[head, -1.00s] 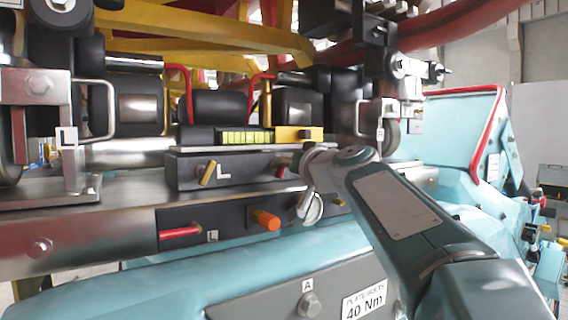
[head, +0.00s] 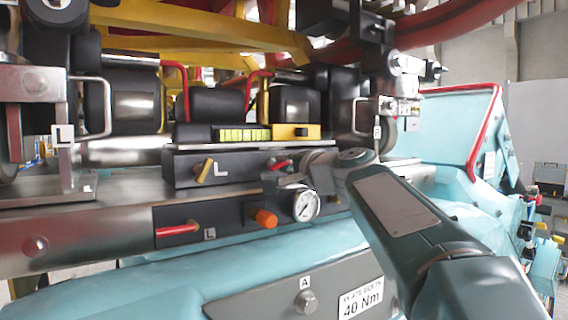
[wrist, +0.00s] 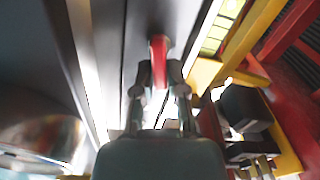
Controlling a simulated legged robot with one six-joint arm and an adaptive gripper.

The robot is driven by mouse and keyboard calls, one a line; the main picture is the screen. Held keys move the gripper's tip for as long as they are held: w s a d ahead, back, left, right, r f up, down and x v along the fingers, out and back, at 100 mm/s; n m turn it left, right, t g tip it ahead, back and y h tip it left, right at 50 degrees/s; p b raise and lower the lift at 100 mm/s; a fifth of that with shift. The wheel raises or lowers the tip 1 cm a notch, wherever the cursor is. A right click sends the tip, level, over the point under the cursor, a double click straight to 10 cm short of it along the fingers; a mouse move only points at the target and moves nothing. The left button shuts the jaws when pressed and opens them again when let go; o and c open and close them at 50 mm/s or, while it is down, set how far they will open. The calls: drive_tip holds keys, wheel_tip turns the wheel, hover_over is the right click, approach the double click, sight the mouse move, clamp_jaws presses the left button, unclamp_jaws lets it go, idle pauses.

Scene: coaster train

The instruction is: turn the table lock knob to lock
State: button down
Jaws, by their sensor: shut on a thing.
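A small red knob (head: 280,164) sits at the right end of the dark upper block in the head view, tilted. It shows as a red bar (wrist: 158,58) in the wrist view. My gripper (head: 288,176) reaches it from the right. In the wrist view, the two fingers of my gripper (wrist: 160,80) are closed on the near end of the red knob. I cannot tell from markings which knob is the table lock.
Below are a red lever (head: 178,230), an orange knob (head: 265,218) and a round gauge (head: 305,205) close under my arm. A yellow-green indicator strip (head: 245,134) sits above the block. A red guard rail (head: 485,125) stands at the right.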

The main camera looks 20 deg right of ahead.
drive_tip(key=shift+w+f+m, duration=0.1)
drive_tip(key=shift+f+m, duration=0.15)
drive_tip(key=shift+m, duration=0.5)
drive_tip(key=shift+f+m, duration=0.2)
drive_tip(key=shift+m, duration=0.55)
drive_tip(key=c, duration=0.7)
unclamp_jaws()
drive_tip(key=shift+r, duration=0.15)
